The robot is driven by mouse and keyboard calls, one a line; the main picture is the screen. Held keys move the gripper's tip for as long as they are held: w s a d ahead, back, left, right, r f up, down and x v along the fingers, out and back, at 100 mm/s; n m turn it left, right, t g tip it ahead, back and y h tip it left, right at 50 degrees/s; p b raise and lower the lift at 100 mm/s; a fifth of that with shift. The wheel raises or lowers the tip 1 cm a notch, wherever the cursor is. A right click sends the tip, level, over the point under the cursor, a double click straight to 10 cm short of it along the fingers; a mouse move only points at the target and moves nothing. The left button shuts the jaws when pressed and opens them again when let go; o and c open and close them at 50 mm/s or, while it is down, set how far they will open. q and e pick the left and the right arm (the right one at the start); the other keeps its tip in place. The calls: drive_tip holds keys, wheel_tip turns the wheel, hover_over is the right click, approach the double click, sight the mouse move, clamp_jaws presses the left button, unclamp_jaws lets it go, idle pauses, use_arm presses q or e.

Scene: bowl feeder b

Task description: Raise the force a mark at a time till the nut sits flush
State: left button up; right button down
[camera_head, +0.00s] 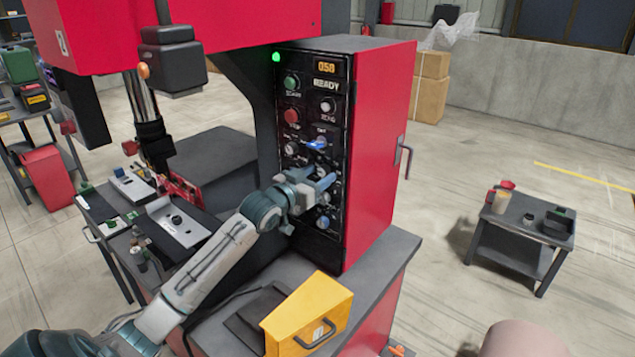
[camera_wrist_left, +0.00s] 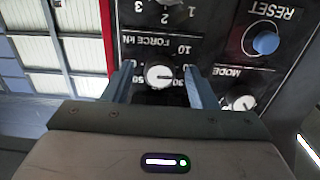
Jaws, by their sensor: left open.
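The red press cabinet's control panel (camera_head: 308,120) shows 058 on its display (camera_head: 325,68) with READY below it. My left gripper (camera_head: 328,183) is at the panel's lower half. In the wrist view, upside down, the gripper's open fingers (camera_wrist_left: 158,70) stand on either side of the FORCE kN knob (camera_wrist_left: 160,77). Labels 10, 30 and 50 show around the knob; I cannot tell exactly where its pointer is set. A red part (camera_head: 178,187) lies under the press ram (camera_head: 150,135). The nut is too small to make out. My right gripper is out of view.
A blue RESET button (camera_wrist_left: 265,43) and a MODE knob (camera_wrist_left: 240,102) are close to the fingers. A door handle (camera_head: 403,158) sticks out at the right. A small table (camera_head: 520,222) stands on the floor beyond.

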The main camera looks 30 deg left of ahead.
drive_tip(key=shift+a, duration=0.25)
use_arm(q)
drive_tip(key=shift+c, duration=0.4)
drive_tip(key=c, duration=0.9)
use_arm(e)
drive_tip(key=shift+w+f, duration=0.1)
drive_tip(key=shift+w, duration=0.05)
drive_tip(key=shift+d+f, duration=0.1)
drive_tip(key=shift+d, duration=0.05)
